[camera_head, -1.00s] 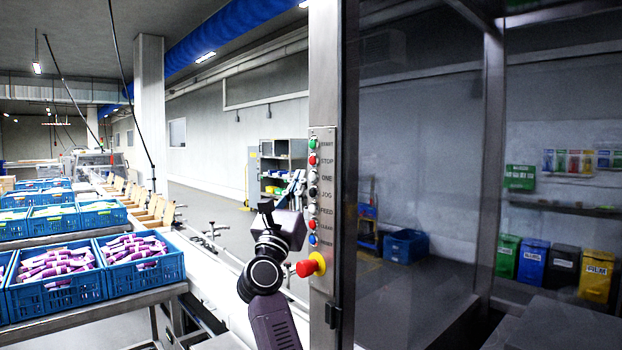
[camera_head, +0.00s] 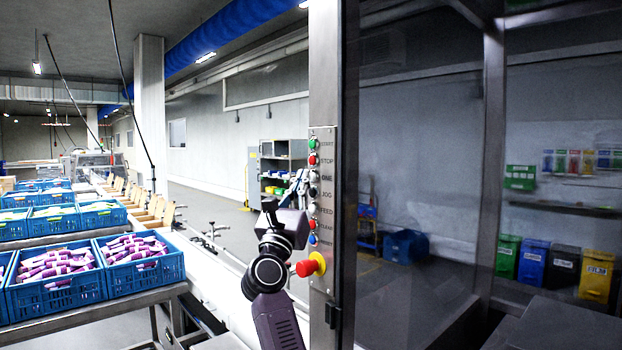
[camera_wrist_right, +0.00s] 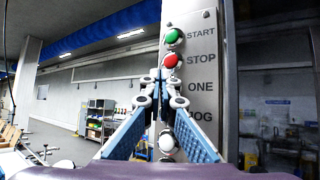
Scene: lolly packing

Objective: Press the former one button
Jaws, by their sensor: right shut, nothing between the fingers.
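A tall metal post carries a control panel (camera_head: 328,205) with a column of labelled buttons. The white ONE button (camera_head: 314,176) is third from the top, under the green START button (camera_head: 313,143) and the red STOP button (camera_head: 314,160). My right gripper (camera_head: 303,177) is shut and empty, its tips just left of the ONE button. In the right wrist view, the right gripper's tips (camera_wrist_right: 158,76) sit just below the red STOP button (camera_wrist_right: 172,62), left of the ONE label (camera_wrist_right: 201,86). They hide the ONE button there. I cannot tell whether they touch it. My left gripper is not in view.
Below ONE are the black JOG button (camera_head: 313,191) and several others. A red mushroom knob (camera_head: 308,267) sticks out lower down, near my right arm. Blue crates (camera_head: 150,272) with purple packs stand at left. A dark glass panel is right of the post.

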